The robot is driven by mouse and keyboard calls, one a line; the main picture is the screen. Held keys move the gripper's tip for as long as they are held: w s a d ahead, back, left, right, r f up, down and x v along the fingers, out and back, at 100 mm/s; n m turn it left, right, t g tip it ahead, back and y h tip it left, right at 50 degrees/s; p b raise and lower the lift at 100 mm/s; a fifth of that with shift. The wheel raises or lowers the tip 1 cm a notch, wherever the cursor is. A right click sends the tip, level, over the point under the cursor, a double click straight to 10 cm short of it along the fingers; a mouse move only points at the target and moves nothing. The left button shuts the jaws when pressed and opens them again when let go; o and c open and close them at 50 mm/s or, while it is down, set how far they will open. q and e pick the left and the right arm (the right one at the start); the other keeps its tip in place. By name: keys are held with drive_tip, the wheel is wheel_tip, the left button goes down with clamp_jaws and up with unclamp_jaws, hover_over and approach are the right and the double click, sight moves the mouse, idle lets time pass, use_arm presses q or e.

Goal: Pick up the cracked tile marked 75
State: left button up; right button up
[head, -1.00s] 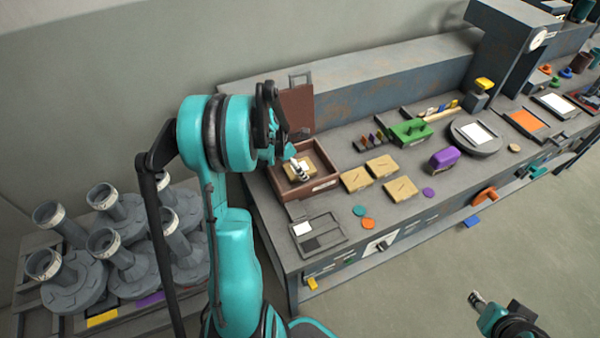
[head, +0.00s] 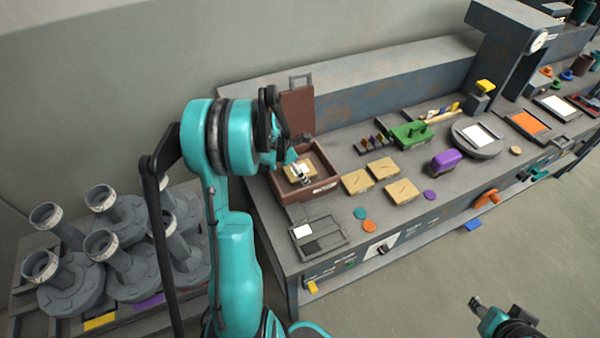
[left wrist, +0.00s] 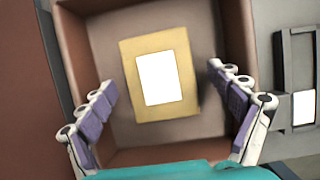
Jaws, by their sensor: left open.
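A tan tile (left wrist: 160,112) with a blank-looking white label lies flat in a brown open box (head: 328,183). I can read no number on it. My left gripper (left wrist: 161,77) is open over the box, with its purple-padded fingers on either side of the tile and apart from it. In the head view the gripper partly hides this tile. Three more tan tiles lie on the bench: one near the box (head: 357,182), one behind (head: 382,168) and one to the right (head: 402,190). Dark crack-like lines mark them. My right gripper (head: 475,302) is empty at the lower right, away from the bench.
The box walls stand close around the left fingers, and a brown upright panel (head: 297,110) rises behind. A framed tray (head: 318,240) lies in front of the box. A green block (head: 411,133) and a purple block (head: 446,161) stand farther right.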

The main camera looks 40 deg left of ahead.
use_arm(q)
drive_tip(key=c, duration=1.5)
